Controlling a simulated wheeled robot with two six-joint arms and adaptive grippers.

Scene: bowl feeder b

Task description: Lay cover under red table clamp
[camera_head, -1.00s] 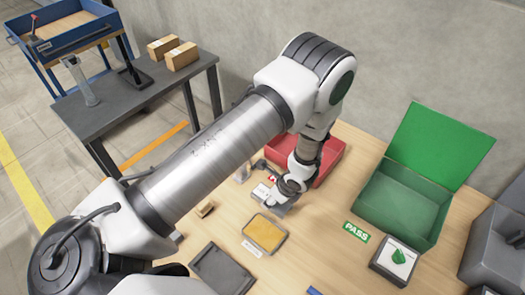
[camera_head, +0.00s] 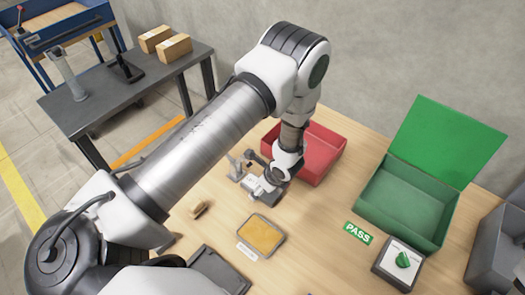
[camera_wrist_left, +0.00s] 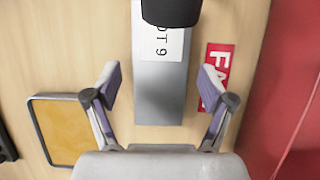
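My left gripper (camera_head: 262,190) hangs over the wooden table beside the red bin. In the left wrist view its fingers (camera_wrist_left: 160,88) are spread apart on either side of a grey metal block (camera_wrist_left: 160,108) with a white label, which lies below them. No contact shows. A black rounded part (camera_wrist_left: 170,10) overlaps the block's far end. In the head view a dark clamp-like part (camera_head: 256,158) stands just behind the gripper, partly hidden by it. I cannot tell for sure which piece is the cover. My right gripper is not in view.
The red bin (camera_head: 322,150) stands close right of the gripper, with a red label (camera_wrist_left: 218,70) between. A framed yellow pad (camera_head: 261,236), small brown piece (camera_head: 199,209) and dark tray (camera_head: 222,268) lie nearer. The green box (camera_head: 400,205) and green-knob box (camera_head: 400,262) stand right.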

